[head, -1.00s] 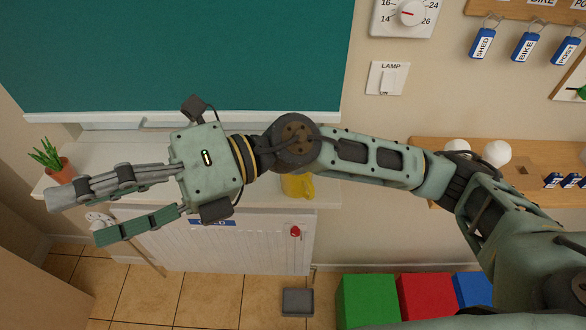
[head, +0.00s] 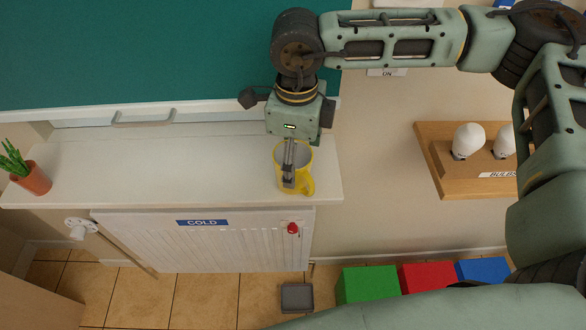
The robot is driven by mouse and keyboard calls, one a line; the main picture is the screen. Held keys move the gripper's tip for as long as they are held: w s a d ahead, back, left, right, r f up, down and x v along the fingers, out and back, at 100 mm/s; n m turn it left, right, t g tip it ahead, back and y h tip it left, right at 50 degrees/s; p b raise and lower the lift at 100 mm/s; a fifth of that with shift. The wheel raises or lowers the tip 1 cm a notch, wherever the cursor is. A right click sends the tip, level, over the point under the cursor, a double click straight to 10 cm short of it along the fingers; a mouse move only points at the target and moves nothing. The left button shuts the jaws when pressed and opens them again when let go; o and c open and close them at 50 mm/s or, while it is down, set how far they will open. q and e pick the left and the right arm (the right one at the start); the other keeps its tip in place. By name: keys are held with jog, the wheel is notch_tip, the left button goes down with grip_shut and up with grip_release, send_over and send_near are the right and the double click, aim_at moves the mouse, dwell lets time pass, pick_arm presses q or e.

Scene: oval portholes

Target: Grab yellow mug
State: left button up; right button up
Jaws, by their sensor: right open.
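The yellow mug (head: 304,183) stands upright near the right end of the white windowsill, its handle towards the lower right. My right gripper (head: 289,183) points down at the mug, its fingers overlapping the mug's opening and near wall in the head view. The fingers line up one behind the other, so their gap is hard to see. I cannot tell whether a finger is inside the mug or touches it. The gripper is open. My left gripper is not in view.
A potted plant (head: 32,178) stands at the sill's left end. Below the sill is a white radiator (head: 200,245) with a red knob (head: 292,228). A wooden bulb shelf (head: 440,165) is on the right wall. The middle of the windowsill (head: 160,165) is clear.

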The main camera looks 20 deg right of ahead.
jog(key=f+p, duration=0.2)
jog(key=f, duration=0.1)
jog(key=f+p, duration=0.1)
jog(key=f, duration=0.1)
jog(key=shift+w+a, duration=0.1)
jog(key=shift+w, duration=0.25)
jog(key=shift+f, duration=0.35)
jog(key=shift+c, duration=0.5)
jog(key=c, duration=1.3)
jog(key=shift+c, duration=0.4)
jog(key=shift+r, duration=0.1)
